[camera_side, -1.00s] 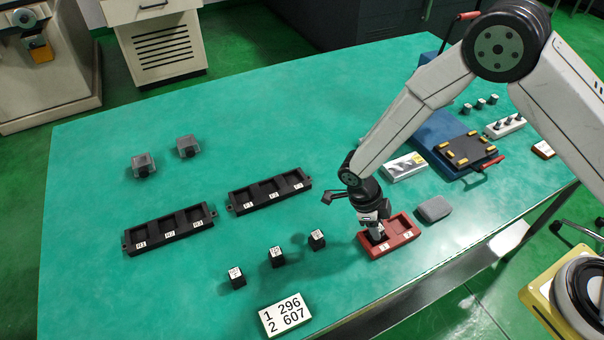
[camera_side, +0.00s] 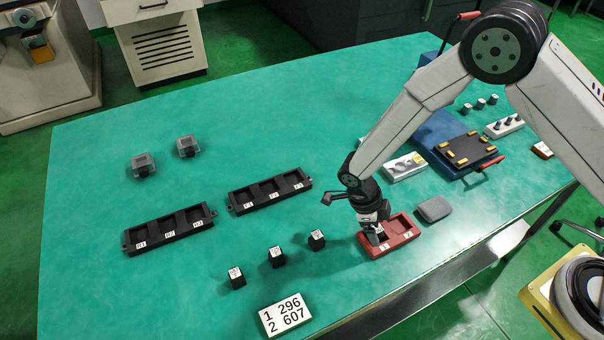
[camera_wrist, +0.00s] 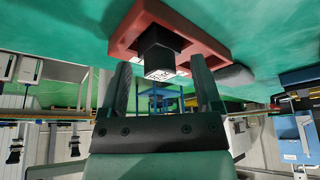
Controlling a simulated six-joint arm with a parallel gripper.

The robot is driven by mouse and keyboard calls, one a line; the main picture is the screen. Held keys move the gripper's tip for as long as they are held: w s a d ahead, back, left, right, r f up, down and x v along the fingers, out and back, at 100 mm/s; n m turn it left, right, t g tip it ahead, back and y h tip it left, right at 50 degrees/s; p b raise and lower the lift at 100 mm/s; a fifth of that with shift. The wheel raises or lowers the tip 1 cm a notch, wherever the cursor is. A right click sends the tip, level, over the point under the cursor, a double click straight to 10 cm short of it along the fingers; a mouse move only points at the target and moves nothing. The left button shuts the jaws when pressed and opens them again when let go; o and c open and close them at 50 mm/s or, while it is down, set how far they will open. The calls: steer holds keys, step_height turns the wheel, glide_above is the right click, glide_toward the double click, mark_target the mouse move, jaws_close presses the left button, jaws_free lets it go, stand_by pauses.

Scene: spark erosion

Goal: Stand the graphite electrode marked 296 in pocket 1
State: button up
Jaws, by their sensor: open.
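The red two-pocket tray (camera_side: 404,241) lies near the table's front edge, with labels 1 and 2 on its front. My gripper (camera_side: 378,236) is low over the left pocket, marked 1. In the wrist view, a black electrode block (camera_wrist: 160,50) with a white marked top stands in a pocket of the tray (camera_wrist: 208,44). My open fingers (camera_wrist: 160,64) are on either side of it, with gaps visible. Its mark is too small to read surely. In the side view my gripper mostly hides it. A card (camera_side: 286,314) reads 1 296, 2 607.
Black electrodes stand left of the tray: a near one (camera_side: 236,278), a middle one (camera_side: 277,257) and a far one (camera_side: 317,240). A grey rounded block (camera_side: 433,209) lies right behind the tray. Black racks (camera_side: 170,232) (camera_side: 270,192) are farther left.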

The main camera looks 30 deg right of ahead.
steer(key=v, duration=0.7)
steer(key=shift+r, duration=0.4)
steer(key=shift+r, duration=0.1)
steer(key=s+d+r+n+t+y, duration=0.1)
steer(key=s+d+r+n+t, duration=0.2)
steer(key=n, duration=1)
steer(key=s+d+r+n+t+y, duration=0.2)
steer(key=s+d+r+n, duration=0.4)
steer(key=d+r+n, duration=0.3)
steer(key=d+n, duration=0.2)
steer(key=n, duration=0.2)
steer(key=shift+n+t, duration=0.4)
